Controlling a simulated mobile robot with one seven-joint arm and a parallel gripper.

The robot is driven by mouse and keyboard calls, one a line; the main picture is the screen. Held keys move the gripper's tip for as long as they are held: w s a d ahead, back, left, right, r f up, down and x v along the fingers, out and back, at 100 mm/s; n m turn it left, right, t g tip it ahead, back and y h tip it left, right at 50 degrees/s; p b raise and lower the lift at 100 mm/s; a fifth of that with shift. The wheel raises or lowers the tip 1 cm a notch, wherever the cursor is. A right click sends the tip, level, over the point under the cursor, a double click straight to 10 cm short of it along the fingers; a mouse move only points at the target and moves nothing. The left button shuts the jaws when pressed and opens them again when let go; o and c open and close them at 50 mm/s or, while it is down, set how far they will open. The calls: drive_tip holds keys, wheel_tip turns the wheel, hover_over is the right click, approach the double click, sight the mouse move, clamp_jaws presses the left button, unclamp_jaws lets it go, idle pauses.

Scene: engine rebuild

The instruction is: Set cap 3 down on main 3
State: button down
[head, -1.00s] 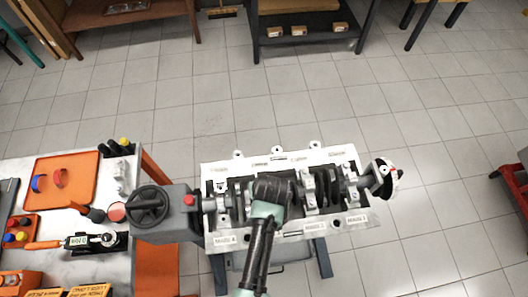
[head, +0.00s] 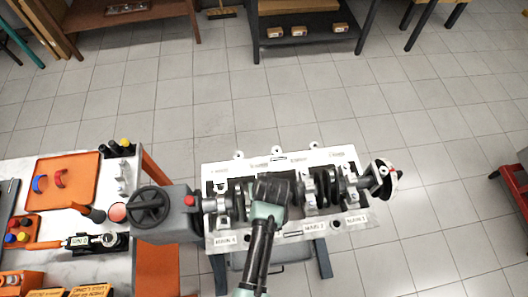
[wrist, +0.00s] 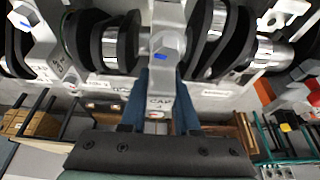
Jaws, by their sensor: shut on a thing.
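In the wrist view the cap is over the crankshaft, between dark crank webs. I cannot tell whether it touches the seat beneath. In the head view my gripper (head: 270,188) is over the middle of the engine block (head: 290,233), between the labels MAIN 4 and MAIN 2. My arm and gripper hide main 3 and the cap there.
Other caps stand on the crankshaft, one on the left (head: 221,200) and others on the right (head: 309,190). A grey unit with a black handwheel (head: 148,207) adjoins the block's left end. A white bench (head: 75,205) with tools and an orange tray stands left.

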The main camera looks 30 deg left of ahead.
drive_tip(key=shift+f, duration=0.25)
idle(0.5)
drive_tip(key=shift+r, duration=0.25)
idle(0.6)
drive_tip(key=c, duration=0.9)
unclamp_jaws()
drive_tip(key=shift+r+p, duration=0.2)
drive_tip(key=shift+p, duration=0.2)
drive_tip(key=shift+r+p, duration=1.3)
